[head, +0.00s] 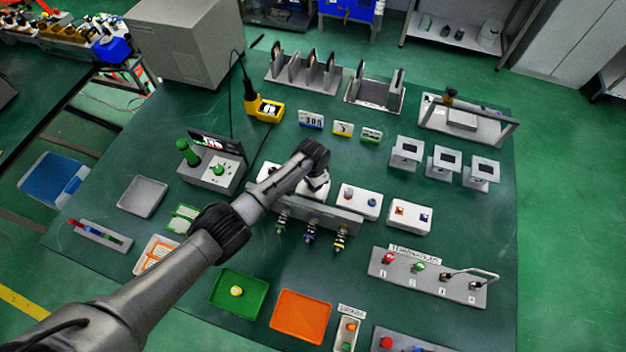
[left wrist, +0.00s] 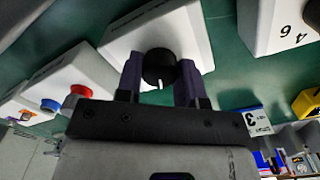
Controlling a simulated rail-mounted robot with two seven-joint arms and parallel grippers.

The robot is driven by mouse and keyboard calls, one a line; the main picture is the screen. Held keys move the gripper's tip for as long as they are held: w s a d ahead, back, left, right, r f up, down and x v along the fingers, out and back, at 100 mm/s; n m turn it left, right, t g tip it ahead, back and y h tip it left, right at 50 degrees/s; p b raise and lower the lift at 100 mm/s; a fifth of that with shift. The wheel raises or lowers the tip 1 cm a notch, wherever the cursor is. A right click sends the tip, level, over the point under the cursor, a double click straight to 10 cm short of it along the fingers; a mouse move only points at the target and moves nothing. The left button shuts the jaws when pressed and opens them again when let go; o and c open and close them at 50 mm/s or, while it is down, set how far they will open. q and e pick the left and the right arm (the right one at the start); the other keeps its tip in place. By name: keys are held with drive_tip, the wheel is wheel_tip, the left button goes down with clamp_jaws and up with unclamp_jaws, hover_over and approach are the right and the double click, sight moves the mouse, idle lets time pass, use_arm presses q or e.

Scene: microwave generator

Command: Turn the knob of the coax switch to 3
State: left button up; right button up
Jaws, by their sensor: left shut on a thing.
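A black round knob (left wrist: 158,66) with a white pointer mark sits on a white box (left wrist: 118,38) in the left wrist view. The mark points toward the bottom of that picture. The fingers of my left gripper (left wrist: 160,80) stand on both sides of the knob and are shut on it. In the head view my left gripper (head: 315,172) is over the white box (head: 316,190), and the wrist hides the knob. I see no readable number around this knob. My right gripper is in neither view.
A white box with numerals (left wrist: 275,25) is close on one side. A box with red and blue buttons (left wrist: 70,85) is on the other. A grey rack with several connectors (head: 345,222) stands just in front.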

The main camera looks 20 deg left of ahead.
use_arm(q)
drive_tip(key=m, duration=0.5)
drive_tip(key=shift+m, duration=0.3)
idle(0.4)
drive_tip(key=o, duration=0.9)
drive_tip(key=shift+r, duration=0.1)
drive_tip(key=shift+r+p, duration=0.35)
drive_tip(key=shift+p, duration=0.05)
drive_tip(key=shift+r+p, duration=1.2)
drive_tip(key=shift+r, duration=5.3)
